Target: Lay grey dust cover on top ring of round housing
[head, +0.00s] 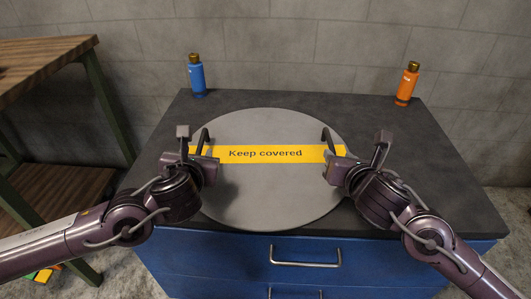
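The grey dust cover (270,195) is a large round disc with a yellow "Keep covered" label across it, in the middle of the head view. A dark upright curved piece, seemingly a handle, shows near each end of the label. My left gripper (199,150) is at the left one and my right gripper (345,152) at the right one. Finger overlap hides whether either is closed on a handle. The cover looks level; whether it rests on something or is held up is unclear. No round housing or top ring is visible; the cover hides what is under it.
The dark worktop (430,180) sits on a blue drawer cabinet (220,265). A blue bottle (197,78) stands at the back left and an orange bottle (406,86) at the back right. A wooden shelf table (45,60) stands at the left. Both worktop sides have bare room.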

